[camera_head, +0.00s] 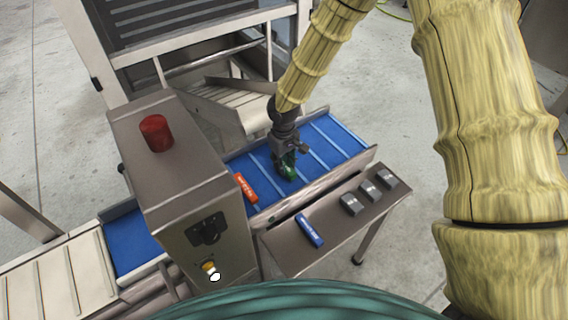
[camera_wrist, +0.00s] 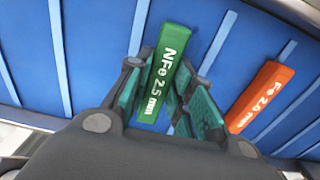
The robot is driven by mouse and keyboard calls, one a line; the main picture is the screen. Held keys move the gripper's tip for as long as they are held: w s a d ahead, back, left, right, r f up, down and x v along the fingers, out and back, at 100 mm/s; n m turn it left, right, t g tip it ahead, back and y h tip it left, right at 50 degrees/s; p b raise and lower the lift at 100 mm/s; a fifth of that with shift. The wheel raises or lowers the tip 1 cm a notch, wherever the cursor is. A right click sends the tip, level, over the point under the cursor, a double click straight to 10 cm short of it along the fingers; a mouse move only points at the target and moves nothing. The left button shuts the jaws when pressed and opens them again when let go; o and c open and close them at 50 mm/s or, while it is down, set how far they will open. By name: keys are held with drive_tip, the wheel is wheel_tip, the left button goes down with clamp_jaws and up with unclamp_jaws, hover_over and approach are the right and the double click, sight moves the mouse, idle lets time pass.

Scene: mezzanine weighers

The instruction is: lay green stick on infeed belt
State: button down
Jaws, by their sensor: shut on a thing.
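The green stick (camera_wrist: 165,75), marked "NFe 2.5 mm", is between the fingers of my gripper (camera_wrist: 172,100) in the wrist view. My gripper is shut on it, and the stick's lower part is between the teal finger pads. In the head view my gripper (camera_head: 286,160) is low over the blue infeed belt (camera_head: 335,137), with the green stick (camera_head: 288,168) partly hidden by the fingers. The stick is at or just above the belt surface; I cannot tell whether it touches.
An orange stick (camera_head: 245,188) lies on the belt left of my gripper, near the metal detector housing (camera_head: 180,160) with a red lamp (camera_head: 155,132). A blue stick (camera_head: 310,230) and several grey blocks (camera_head: 369,190) sit on the front steel shelf (camera_head: 290,240). The belt's right end is clear.

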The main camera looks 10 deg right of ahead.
drive_tip(key=shift+f, duration=0.55)
drive_tip(key=shift+f, duration=0.15)
drive_tip(key=c, duration=1.3)
unclamp_jaws()
drive_tip(key=shift+o, duration=0.2)
wheel_tip(320, 180, up, 12)
drive_tip(key=b, duration=0.1)
drive_tip(key=shift+r+b, duration=0.2)
drive_tip(key=shift+b, duration=0.1)
drive_tip(key=shift+a, duration=0.1)
